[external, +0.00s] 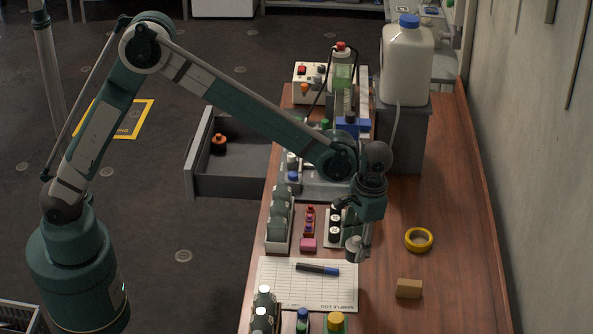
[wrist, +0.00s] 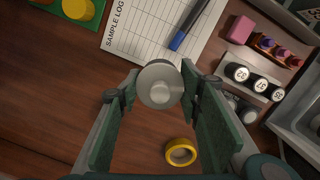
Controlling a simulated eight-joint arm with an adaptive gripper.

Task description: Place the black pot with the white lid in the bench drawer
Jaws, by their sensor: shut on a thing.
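My gripper (wrist: 158,90) is shut on a small round pot with a pale grey-white lid (wrist: 160,84). In the external view my gripper (external: 362,243) is over the bench, to the right of the row of small pots, and the held pot's pale top (external: 353,243) shows at its fingers. The pot's body is mostly hidden, so I cannot tell its colour or whether it touches the bench. The bench drawer (external: 243,187) stands open on the bench's left side. A black pot with an orange lid (external: 218,144) is inside it.
A yellow tape roll (external: 419,239) and a tan block (external: 408,288) lie on the right. A log sheet (external: 290,290) with a marker lies in front. A rack of dark pots (external: 334,228) and a large white jug (external: 406,65) stand nearby. The bench's right side is mostly clear.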

